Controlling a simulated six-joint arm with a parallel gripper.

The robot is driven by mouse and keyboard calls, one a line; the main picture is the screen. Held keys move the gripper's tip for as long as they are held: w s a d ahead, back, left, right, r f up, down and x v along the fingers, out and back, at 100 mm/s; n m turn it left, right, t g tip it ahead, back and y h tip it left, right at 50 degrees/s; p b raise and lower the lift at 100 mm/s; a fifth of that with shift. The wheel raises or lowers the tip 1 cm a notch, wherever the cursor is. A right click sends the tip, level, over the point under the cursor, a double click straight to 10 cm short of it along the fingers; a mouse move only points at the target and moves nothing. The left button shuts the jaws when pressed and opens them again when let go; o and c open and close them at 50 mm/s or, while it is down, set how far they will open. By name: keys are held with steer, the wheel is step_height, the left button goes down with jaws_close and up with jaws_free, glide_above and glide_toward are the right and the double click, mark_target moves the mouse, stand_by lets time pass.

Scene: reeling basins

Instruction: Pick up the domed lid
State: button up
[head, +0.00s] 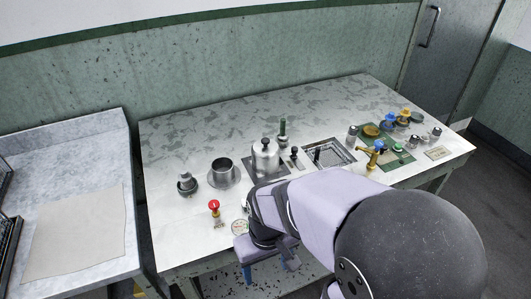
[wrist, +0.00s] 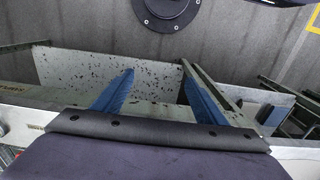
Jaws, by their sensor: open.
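A shiny metal pot (head: 265,164) stands near the middle of the bench, left of a sunken grated basin. What looks like its domed lid (head: 265,148) sits on top, with a dark knob. My gripper (head: 268,270) is below and in front of the bench's front edge, well apart from the lid. In the wrist view my gripper (wrist: 158,85) shows two blue fingers spread apart with nothing between them. The lid is not in the wrist view.
On the bench (head: 170,145), an open metal cup (head: 222,168), a dark-based fitting (head: 187,183) and a red knob (head: 214,206) stand left of the pot. A brass tap (head: 373,156) and several small coloured valves crowd the right.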

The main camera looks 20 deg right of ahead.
mark_target(266, 150)
steer(key=o, duration=0.5)
steer(key=shift+w+r, duration=0.1)
